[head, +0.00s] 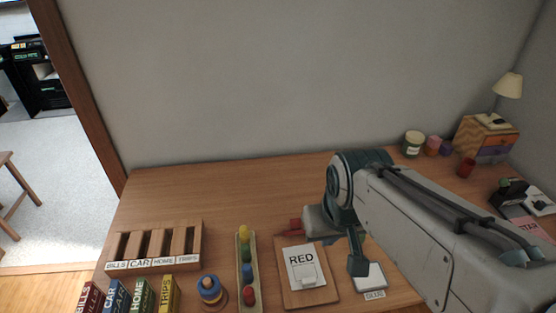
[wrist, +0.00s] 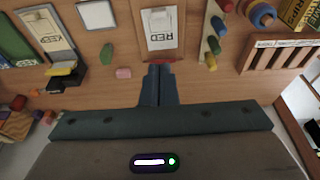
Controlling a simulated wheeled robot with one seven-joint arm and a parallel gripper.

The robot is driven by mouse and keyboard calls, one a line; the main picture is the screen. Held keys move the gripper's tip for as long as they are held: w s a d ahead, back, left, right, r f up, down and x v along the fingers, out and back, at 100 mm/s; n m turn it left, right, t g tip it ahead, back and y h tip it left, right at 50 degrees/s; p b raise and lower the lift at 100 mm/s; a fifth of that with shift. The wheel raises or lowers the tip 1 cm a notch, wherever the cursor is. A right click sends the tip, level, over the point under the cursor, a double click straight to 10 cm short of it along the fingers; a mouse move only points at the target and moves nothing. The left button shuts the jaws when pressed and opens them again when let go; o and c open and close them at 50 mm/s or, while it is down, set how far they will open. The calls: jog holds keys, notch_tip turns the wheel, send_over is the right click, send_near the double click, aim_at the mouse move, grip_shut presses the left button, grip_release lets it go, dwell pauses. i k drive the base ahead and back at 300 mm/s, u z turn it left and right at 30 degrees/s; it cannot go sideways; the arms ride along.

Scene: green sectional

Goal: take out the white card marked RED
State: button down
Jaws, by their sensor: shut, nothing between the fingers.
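The white card marked RED (head: 301,260) lies on a wooden board (head: 291,299) at the front middle of the desk, with a pale raised piece over its near part. In the wrist view the card (wrist: 160,42) appears upside down, just beyond my fingertips. My gripper (wrist: 160,72) is shut and empty, apart from the card. A small red piece (wrist: 160,62) shows right at the fingertips, near the board's far edge.
A card labelled BLUE (head: 371,273) lies right of the board. A tray of coloured pegs (head: 241,265) and a ringed stacker (head: 210,288) stand left. A slotted wooden rack (head: 154,265) is farther left. Pink (wrist: 123,73) and green (wrist: 107,52) blocks lie near my gripper.

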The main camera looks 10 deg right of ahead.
aim_at(304, 270)
jog(key=z, duration=1.7)
jog(key=k, duration=0.65)
jog(key=u, duration=1.1)
